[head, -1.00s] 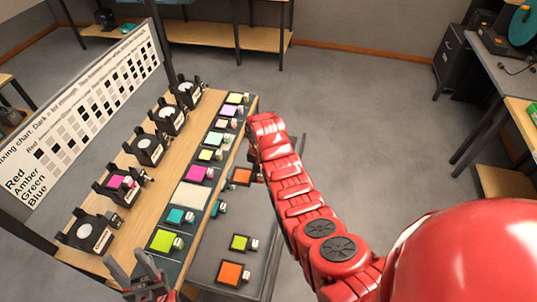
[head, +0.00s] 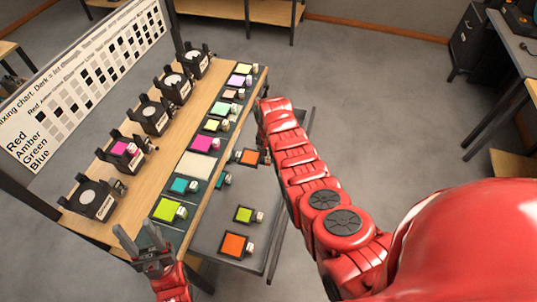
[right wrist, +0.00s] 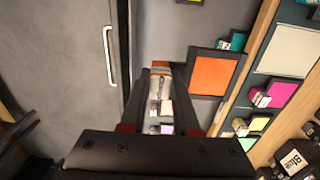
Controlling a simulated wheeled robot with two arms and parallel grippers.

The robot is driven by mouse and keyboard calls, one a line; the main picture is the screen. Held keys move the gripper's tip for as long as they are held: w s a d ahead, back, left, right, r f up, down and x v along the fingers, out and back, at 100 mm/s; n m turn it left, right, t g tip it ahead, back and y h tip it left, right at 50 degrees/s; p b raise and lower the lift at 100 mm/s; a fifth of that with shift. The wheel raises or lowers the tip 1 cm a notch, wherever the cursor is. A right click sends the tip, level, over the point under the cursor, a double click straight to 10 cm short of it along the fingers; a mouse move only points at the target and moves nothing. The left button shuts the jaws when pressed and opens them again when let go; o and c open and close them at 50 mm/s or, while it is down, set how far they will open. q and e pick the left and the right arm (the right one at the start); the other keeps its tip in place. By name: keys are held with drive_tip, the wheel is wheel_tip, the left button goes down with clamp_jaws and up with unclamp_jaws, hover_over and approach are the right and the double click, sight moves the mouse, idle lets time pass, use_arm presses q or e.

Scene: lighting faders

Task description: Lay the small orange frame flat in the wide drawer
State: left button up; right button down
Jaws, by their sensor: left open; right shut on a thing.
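The small orange frame (head: 249,157) has a dark border and a pale tab at one side. My right gripper (head: 266,156) is shut on that tab; in the head view my red arm partly hides it. In the right wrist view the orange frame (right wrist: 212,74) sits to the right of my right gripper's fingers (right wrist: 168,100). The wide drawer (head: 265,190) is pulled out below the bench, and the held frame appears over its far part; its height above the floor of the drawer is unclear. My left gripper (head: 138,236) is open and empty over the bench's near end.
A lime frame (head: 243,215) and another orange frame (head: 234,244) lie in the near part of the drawer. A teal frame (head: 222,180) is by the bench edge. A row of coloured frames and several black lamp holders (head: 92,197) fill the bench (head: 150,178).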

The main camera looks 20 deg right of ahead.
wheel_tip(320, 180, down, 22)
drive_tip(key=b, duration=1.9)
drive_tip(key=shift+r, duration=0.2)
drive_tip(key=shift+f+b, duration=1.35)
drive_tip(key=shift+b, duration=0.05)
drive_tip(key=c, duration=0.6)
unclamp_jaws()
drive_tip(key=shift+r, duration=0.1)
drive_tip(key=shift+r, duration=0.1)
